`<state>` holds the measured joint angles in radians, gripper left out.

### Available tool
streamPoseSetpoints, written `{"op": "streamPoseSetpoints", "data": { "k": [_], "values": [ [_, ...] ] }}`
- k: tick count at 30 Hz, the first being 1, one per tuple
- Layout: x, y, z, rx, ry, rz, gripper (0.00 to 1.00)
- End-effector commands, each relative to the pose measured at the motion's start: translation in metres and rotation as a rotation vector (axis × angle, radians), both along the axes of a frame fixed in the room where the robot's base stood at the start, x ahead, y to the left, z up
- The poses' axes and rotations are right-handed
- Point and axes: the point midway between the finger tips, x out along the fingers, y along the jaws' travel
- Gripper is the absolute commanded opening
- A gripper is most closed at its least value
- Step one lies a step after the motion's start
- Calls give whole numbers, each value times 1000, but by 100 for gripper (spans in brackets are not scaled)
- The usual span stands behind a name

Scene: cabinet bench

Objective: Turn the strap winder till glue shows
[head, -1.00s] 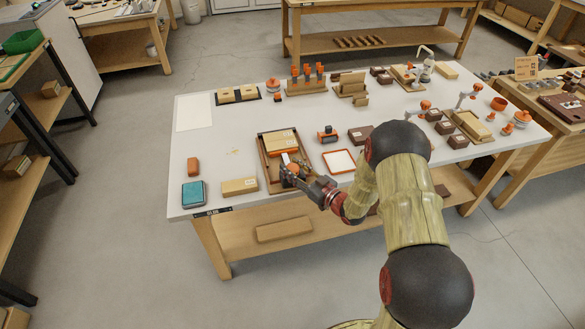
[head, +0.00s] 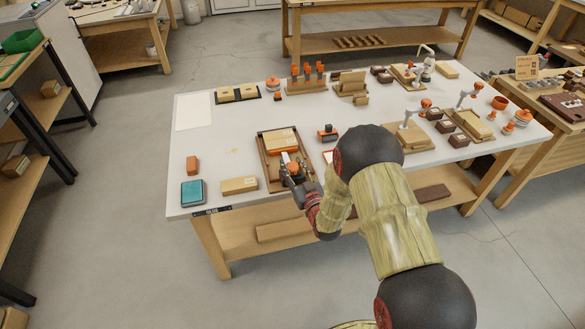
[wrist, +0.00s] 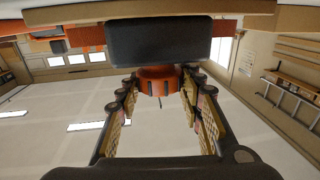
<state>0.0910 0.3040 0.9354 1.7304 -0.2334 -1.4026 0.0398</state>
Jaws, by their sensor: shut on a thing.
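A brown wooden tray (head: 263,160) near the front edge of the bench holds a pale block (head: 282,137) with an orange strap along its front. My gripper (head: 291,168) is at the front part of this tray. In the wrist view, the orange winder knob (wrist: 157,82) sits between the two fingers, and my gripper (wrist: 158,95) is shut on it. A dark block-shaped body (wrist: 158,40) lies just beyond the knob. My arm covers part of the tray's right front. No glue can be made out at this size.
An orange-and-dark tool (head: 327,134) stands to the right. Fixtures line the back of the bench. The bench's left middle is mostly clear.

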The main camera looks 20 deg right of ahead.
Motion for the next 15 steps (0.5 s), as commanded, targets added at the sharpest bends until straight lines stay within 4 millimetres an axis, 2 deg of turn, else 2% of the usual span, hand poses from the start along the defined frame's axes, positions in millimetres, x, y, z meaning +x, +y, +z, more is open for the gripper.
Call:
{"op": "streamPoseSetpoints", "data": {
  "k": [6, 15],
  "values": [
    [1, 1, 1, -1, -5, -84, 12],
    [0, 0, 2, -1, -4, -101, 12]
  ]
}}
